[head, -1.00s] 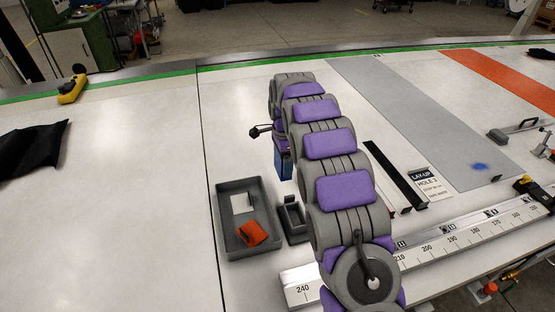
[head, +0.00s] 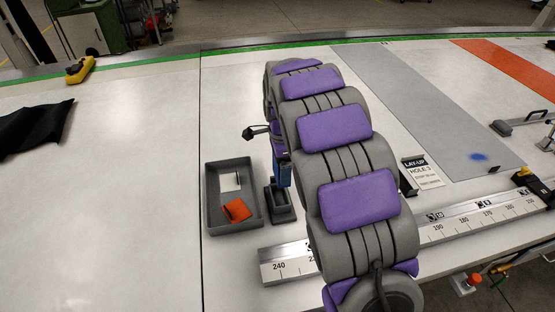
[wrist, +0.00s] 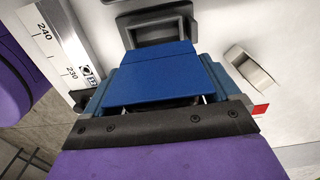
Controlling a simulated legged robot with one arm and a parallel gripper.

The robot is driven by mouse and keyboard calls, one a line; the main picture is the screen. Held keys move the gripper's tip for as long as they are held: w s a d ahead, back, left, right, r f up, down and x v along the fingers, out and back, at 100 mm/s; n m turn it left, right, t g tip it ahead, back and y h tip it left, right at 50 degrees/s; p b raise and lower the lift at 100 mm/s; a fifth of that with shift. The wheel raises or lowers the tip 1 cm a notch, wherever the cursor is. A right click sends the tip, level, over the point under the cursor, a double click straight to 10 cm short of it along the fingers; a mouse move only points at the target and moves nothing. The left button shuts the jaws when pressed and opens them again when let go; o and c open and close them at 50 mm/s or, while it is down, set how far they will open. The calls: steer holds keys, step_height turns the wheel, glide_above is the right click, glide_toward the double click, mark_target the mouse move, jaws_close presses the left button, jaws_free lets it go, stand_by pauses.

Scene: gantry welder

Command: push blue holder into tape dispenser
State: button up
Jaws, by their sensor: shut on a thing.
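The blue holder (head: 285,177) is at the end of my gripper (head: 283,171), low over the dark grey tape dispenser (head: 281,207). Its lower end overlaps the dispenser's back part in the head view; whether it touches or has entered I cannot tell. In the wrist view the blue holder (wrist: 155,72) fills the middle, and my gripper (wrist: 152,92) is shut on it. The dispenser (wrist: 158,27) shows just beyond it as a dark frame with an opening, partly hidden by the holder. My arm hides the holder's right side in the head view.
A grey tray (head: 213,205) with an orange piece (head: 237,210) and a white piece stands just left of the dispenser. A metal ruler (head: 290,262) runs along the near side. A pale ring-like object (wrist: 250,68) lies beside the holder.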

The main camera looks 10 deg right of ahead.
steer(key=shift+s+a, duration=0.3)
steer(key=shift+a, duration=0.15)
steer(key=shift+a+f, duration=0.25)
steer(key=shift+d+f+b, duration=0.3)
steer(key=shift+f+b, duration=0.3)
steer(key=shift+f, duration=0.25)
steer(key=shift+d+f+b, duration=0.25)
steer(key=shift+f+b, duration=0.3)
steer(key=shift+f, duration=0.25)
steer(key=shift+a+f+b, duration=0.1)
steer(key=shift+f+b, duration=0.25)
steer(key=shift+f, duration=0.3)
steer(key=shift+a+f, duration=0.3)
steer(key=shift+a, duration=0.05)
steer(key=shift+d, duration=0.3)
steer(key=shift+a+p, duration=0.25)
steer(key=shift+p, duration=0.05)
steer(key=shift+f, duration=2)
